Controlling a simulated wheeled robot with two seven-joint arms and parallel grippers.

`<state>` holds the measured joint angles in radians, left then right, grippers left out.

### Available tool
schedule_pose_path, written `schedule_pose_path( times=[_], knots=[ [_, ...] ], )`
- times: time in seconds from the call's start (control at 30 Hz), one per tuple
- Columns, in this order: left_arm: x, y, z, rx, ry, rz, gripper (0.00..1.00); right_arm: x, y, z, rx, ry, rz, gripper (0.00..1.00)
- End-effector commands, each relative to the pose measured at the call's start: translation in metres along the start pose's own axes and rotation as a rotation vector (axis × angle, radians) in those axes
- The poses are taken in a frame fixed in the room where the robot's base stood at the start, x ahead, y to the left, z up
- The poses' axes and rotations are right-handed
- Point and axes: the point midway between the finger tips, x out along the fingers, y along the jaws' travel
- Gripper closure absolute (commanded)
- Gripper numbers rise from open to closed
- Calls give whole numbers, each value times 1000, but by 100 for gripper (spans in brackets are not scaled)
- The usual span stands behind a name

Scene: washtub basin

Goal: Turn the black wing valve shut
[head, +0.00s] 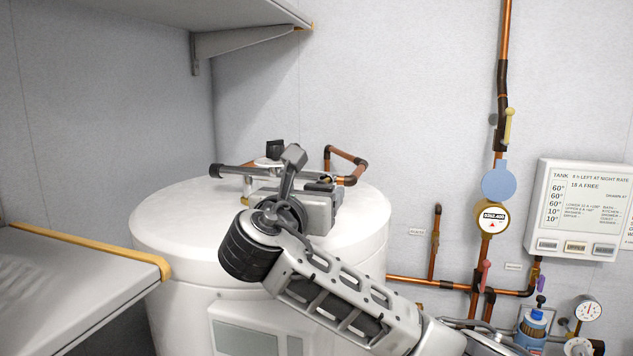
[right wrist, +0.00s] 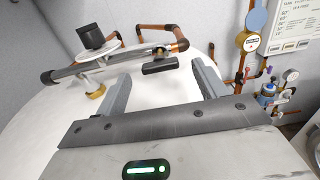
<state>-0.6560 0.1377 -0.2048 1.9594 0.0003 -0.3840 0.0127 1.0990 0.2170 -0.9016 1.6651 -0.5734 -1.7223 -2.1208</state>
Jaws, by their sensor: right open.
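The black wing valve (right wrist: 160,66) is a short dark bar handle on the pipework above the white tank. In the right wrist view it lies just ahead of and between the fingertips of my right gripper (right wrist: 162,76), whose fingers are spread wide with nothing held. In the head view the valve (head: 322,186) is a small dark bar, partly hidden by my right gripper (head: 312,200). My right arm reaches over the tank top from the lower right. I cannot tell contact between fingers and valve. My left gripper is not in view.
A grey pipe (right wrist: 75,71) with a square black knob (right wrist: 91,35) runs beside the valve. A copper elbow (head: 352,160) rises behind. The white tank (head: 165,225) stands below. A shelf (head: 80,285) is at left; copper pipes and gauges (head: 492,217) line the right wall.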

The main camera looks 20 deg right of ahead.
Motion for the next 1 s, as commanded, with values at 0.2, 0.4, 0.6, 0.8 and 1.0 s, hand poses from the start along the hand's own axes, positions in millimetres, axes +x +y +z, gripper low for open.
schedule_pose_path(
  times=[0.2,0.4,0.6,0.8,1.0],
  knots=[
    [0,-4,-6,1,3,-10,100,28,0,1,0,1,-1,29],
    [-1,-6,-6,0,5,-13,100,35,0,0,1,0,0,29],
    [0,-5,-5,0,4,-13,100,35,0,0,1,0,0,29],
    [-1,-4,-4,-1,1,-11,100,35,0,0,1,0,0,74],
    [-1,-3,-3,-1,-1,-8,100,34,0,0,10,0,0,74]
  ],
)
